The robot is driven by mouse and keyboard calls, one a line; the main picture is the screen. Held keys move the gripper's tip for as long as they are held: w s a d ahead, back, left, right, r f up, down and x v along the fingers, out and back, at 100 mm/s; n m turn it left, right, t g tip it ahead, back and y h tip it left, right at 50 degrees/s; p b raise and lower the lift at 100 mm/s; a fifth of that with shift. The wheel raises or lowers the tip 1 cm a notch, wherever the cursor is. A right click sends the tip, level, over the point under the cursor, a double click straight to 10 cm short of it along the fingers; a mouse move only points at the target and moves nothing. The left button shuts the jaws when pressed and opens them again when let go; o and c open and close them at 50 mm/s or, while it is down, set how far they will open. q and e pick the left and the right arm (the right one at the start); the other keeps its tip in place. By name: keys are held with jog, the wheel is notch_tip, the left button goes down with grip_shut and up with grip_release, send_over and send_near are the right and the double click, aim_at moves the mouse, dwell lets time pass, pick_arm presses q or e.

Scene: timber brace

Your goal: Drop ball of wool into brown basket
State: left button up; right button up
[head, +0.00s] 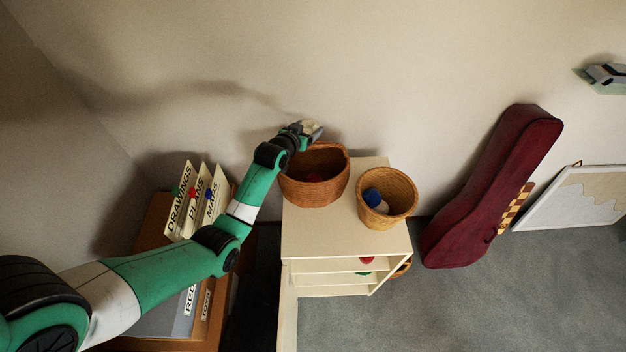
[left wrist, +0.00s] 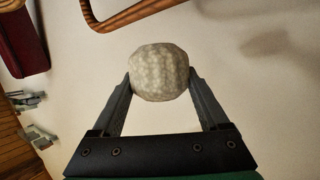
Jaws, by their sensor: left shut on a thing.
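The ball of wool (left wrist: 160,72) is pale cream and knobbly. My left gripper (left wrist: 160,85) is shut on it, with one finger on each side. In the head view my left gripper (head: 312,131) is at the back edge of the brown basket (head: 315,188), beside the wall, and the ball shows only as a small pale patch there. The brown basket stands on the white cabinet and has something red inside. In the left wrist view a brown rim or handle shows at the top, apart from the ball. My right gripper is not in view.
A lighter wicker basket (head: 388,200) with a blue and white thing inside stands to the right on the white cabinet (head: 325,238). A dark red instrument case (head: 490,190) leans on the wall.

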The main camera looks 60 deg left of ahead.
pick_arm(q)
jog(key=o, duration=1.2)
jog(key=shift+o, duration=0.2)
jog(key=p+v, duration=0.2)
jog(key=v, duration=0.9)
jog(key=shift+s+d, duration=0.25)
jog(key=shift+r, duration=0.1)
